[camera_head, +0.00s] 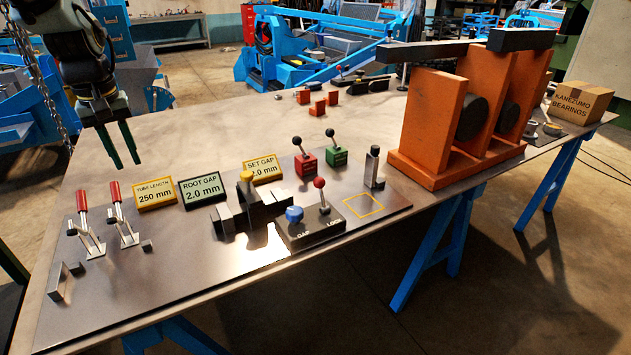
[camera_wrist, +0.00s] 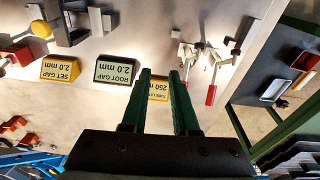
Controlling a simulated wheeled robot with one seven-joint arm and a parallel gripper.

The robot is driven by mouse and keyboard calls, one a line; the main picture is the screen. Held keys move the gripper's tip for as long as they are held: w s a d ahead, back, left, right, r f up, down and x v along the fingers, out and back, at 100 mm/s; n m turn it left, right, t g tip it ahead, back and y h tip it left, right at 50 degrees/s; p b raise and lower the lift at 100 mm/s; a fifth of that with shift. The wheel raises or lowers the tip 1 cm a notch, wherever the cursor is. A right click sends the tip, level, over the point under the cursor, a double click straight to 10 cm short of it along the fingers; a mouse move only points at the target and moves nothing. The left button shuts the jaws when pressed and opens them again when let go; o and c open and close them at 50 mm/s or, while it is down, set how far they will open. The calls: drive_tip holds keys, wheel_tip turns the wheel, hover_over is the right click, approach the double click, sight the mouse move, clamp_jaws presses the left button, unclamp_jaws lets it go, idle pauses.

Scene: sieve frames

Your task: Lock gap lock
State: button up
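A dark control box (camera_head: 310,237) sits on the metal plate near the table's front edge. My gripper (camera_head: 123,163) hangs at the upper left of the head view, above the table and well left of the box. Its two green fingers (camera_wrist: 160,74) are apart with nothing held between them. The box and lever cannot be made out in the wrist view.
Left of the box stand a slide fixture with a yellow knob (camera_head: 246,176), signs such as "ROOT GAP" (camera_head: 202,189), and two red-handled toggle clamps (camera_head: 116,191). A black post (camera_head: 374,168) stands right. Red (camera_head: 305,165) and green (camera_head: 335,156) lever blocks stand behind. A large orange stand (camera_head: 430,125) is farther right.

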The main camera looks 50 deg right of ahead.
drive_tip(key=shift+m, duration=0.5)
drive_tip(key=d, duration=0.4)
drive_tip(key=d+f+b, duration=0.1)
drive_tip(key=d, duration=0.7)
drive_tip(key=shift+f+b, duration=0.4)
drive_tip(key=shift+c, duration=1.4)
drive_tip(key=shift+m, duration=0.3)
drive_tip(key=s+d, duration=0.1)
drive_tip(key=d, duration=0.2)
drive_tip(key=s+d+f+b, duration=0.1)
drive_tip(key=d, duration=0.3)
drive_tip(key=s+d+b, duration=0.1)
drive_tip(key=d, duration=0.3)
drive_tip(key=shift+s+f, duration=0.1)
drive_tip(key=shift+f, duration=0.05)
clamp_jaws()
drive_tip(key=s+d+f+m+b, duration=0.1)
drive_tip(key=s+d+b, duration=0.1)
drive_tip(key=s+d, duration=0.9)
drive_tip(key=shift+d+f, duration=0.4)
drive_tip(key=shift+d, duration=1.8)
